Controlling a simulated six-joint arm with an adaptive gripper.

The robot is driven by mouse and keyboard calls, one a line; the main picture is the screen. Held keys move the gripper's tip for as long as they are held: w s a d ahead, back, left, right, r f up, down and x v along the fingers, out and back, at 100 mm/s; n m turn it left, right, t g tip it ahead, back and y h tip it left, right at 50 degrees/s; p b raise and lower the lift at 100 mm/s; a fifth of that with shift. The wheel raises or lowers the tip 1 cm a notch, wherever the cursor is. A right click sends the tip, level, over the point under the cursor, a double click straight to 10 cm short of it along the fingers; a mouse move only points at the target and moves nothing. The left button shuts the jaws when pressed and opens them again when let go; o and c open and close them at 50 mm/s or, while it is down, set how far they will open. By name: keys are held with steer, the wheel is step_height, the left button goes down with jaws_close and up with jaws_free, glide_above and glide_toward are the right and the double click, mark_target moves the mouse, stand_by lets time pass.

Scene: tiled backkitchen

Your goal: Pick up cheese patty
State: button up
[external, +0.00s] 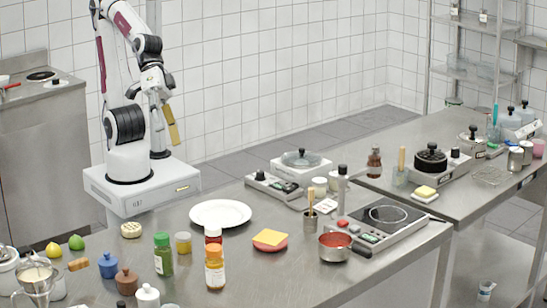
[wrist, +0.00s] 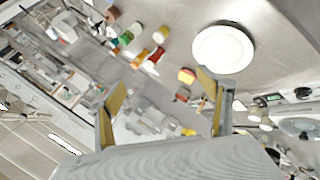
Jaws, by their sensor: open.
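The cheese patty (external: 270,239) lies on the steel counter, a reddish round patty with a square yellow cheese slice on top. In the wrist view the cheese patty (wrist: 187,76) shows small, close to the tip of the right finger. My gripper (external: 173,132) is raised above and behind the counter on the left, well apart from the patty. In the wrist view my gripper (wrist: 163,92) has its two yellow-padded fingers spread wide, with nothing held between them.
A white plate (external: 220,214) lies behind and left of the patty. An orange-capped bottle (external: 214,266) and a green bottle (external: 163,254) stand to its left. A pan of red sauce (external: 335,246) and a burner unit (external: 388,216) are to its right. Bare counter lies in front.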

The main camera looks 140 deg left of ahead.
steer(key=w+d+f+n+t+y, duration=0.1)
steer(key=w+n+t, duration=0.1)
steer(key=w+n, duration=0.75)
steer(key=w+d+f+n+t+y, duration=0.1)
steer(key=w+f+n+t+y, duration=0.1)
steer(key=w+n, duration=0.7)
steer(key=w+a+f+n+y, duration=0.2)
steer(key=w+f+n+y, duration=0.15)
steer(key=n, duration=0.25)
steer(key=n+g+y, duration=0.2)
steer(key=n+y, duration=0.3)
steer(key=n, duration=0.4)
glide_toward(270, 242)
step_height(270, 242, up, 5)
steer(key=s, duration=0.1)
steer(key=s+f+n, duration=0.1)
steer(key=s+d+f+n, duration=0.1)
steer(key=f, duration=0.1)
steer(key=shift+s+y, duration=0.1)
steer(key=shift+y, duration=0.15)
steer(key=shift+s+d+f+n+g, duration=0.3)
steer(key=shift+s+n, duration=0.15)
steer(key=shift+x, duration=3.4)
